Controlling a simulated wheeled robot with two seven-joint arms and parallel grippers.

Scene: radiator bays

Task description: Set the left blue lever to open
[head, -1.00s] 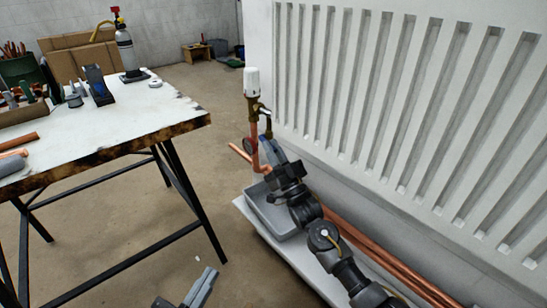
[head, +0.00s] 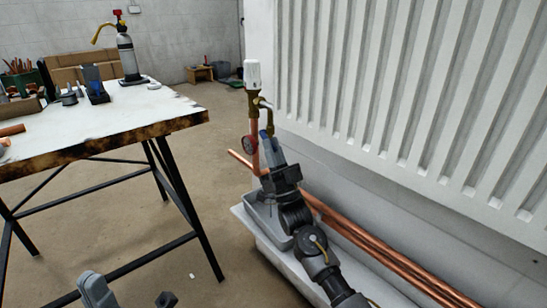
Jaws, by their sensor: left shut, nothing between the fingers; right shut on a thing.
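A radiator valve with a white head (head: 252,74) and brass body (head: 254,105) stands on a copper pipe at the radiator's left end. A blue lever (head: 263,137) shows as a small patch at the fingertips of my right gripper (head: 268,151). The gripper is shut on it; the fingers hide most of the lever, so its angle is unclear. My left gripper (head: 96,288) is low at the bottom left, shut and empty, far from the valve.
The white radiator (head: 390,90) fills the right side. Copper pipes (head: 375,252) run along its base, beside a grey tray (head: 255,216) under my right arm. A workbench (head: 110,125) with tools stands left; open floor lies between.

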